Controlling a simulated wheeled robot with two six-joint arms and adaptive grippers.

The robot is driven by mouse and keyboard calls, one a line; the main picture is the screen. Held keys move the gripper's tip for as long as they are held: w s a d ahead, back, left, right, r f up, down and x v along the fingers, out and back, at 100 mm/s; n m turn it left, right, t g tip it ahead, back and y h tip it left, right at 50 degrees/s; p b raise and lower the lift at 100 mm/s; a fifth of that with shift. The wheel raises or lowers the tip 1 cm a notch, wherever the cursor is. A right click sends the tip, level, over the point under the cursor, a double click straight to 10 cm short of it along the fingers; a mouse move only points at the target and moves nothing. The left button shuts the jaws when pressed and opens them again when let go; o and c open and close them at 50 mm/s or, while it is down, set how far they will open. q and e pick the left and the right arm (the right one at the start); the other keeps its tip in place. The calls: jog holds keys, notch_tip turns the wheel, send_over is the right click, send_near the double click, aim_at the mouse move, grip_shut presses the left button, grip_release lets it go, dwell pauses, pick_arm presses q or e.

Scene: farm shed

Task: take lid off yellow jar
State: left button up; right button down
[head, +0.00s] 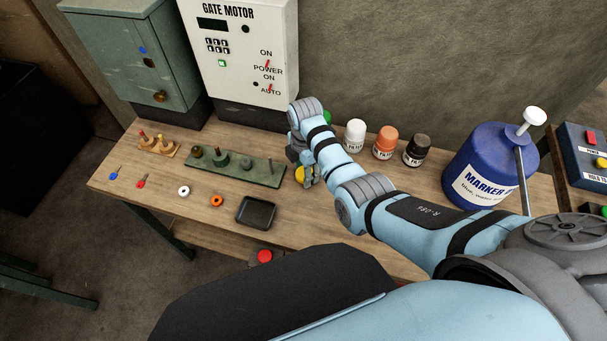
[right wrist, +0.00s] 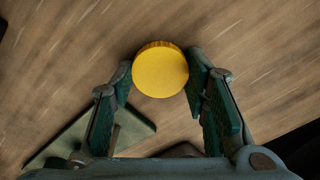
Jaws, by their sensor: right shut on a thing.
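A yellow ribbed lid (right wrist: 160,70) sits between the fingertips of my right gripper (right wrist: 162,78) in the right wrist view. The fingers are shut on its sides. In the head view a bit of yellow (head: 300,174) shows beside the fingers of the right gripper (head: 307,177), low over the bench near the green board's right end. The lid hides whatever is beneath it, so I cannot tell whether it sits on a jar. My left gripper is not in view.
White (head: 355,135), orange (head: 386,142) and black (head: 416,150) jars stand right of my forearm; a green one (head: 327,118) is partly hidden behind it. A blue marker drum (head: 485,165) stands farther right. A black tray (head: 256,212) and green pegged board (head: 225,167) lie left.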

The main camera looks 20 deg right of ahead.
jog(key=shift+a+r, duration=0.1)
jog(key=shift+r, duration=0.05)
jog(key=c, duration=0.9)
grip_release()
jog(key=shift+w+f, duration=0.2)
jog(key=shift+f, duration=0.05)
jog(key=shift+r, duration=0.1)
jog(key=shift+s+r, duration=0.1)
jog(key=shift+r, duration=0.05)
notch_tip(320, 180, up, 12)
jog(key=p, duration=0.3)
